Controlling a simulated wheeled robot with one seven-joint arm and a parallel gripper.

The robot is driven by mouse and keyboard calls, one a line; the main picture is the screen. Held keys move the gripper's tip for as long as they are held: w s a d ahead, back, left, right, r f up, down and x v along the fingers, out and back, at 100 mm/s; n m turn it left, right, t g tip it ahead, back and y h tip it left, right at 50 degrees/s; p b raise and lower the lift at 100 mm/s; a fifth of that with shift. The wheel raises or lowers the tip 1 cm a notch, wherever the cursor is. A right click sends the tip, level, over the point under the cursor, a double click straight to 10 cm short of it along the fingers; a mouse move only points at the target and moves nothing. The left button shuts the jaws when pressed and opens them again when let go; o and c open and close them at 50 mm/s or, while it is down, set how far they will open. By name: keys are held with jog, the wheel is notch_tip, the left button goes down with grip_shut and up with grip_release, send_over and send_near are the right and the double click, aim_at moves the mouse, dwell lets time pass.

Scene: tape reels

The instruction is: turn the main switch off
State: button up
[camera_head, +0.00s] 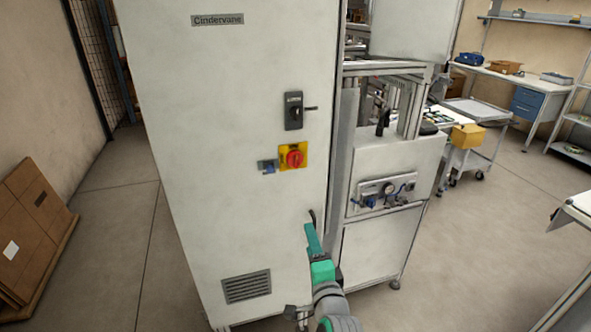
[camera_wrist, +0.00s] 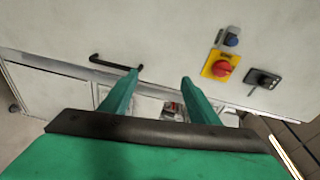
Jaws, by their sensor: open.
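The main switch (camera_head: 293,157) is a red rotary knob on a yellow plate, on the front of a tall off-white cabinet (camera_head: 230,90). It also shows in the wrist view (camera_wrist: 221,68), right of and beyond my fingers. My gripper (camera_head: 311,222) is in front of the cabinet, below the switch and slightly to its right. In the wrist view its two green fingers (camera_wrist: 160,78) are apart with nothing between them. The gripper is clear of the switch. The exact angle of the knob is hard to read.
A black bar handle (camera_wrist: 115,63) is near my left finger in the wrist view. A pneumatic panel (camera_head: 385,190) stands at right.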

notch_tip(320, 180, up, 7)
jog(key=w+m+y, duration=0.1)
jog(key=w, duration=0.2)
jog(key=y, duration=0.2)
send_near(297, 162)
jog(key=shift+m, duration=0.4)
jog(key=x, duration=0.9)
jog(key=shift+w+a, duration=0.2)
jog(key=shift+w, duration=0.05)
jog(key=shift+d, duration=0.1)
jog(key=shift+s, duration=0.1)
jog(key=shift+c, duration=0.9)
jog(key=shift+a, duration=0.25)
jog(key=c, duration=0.9)
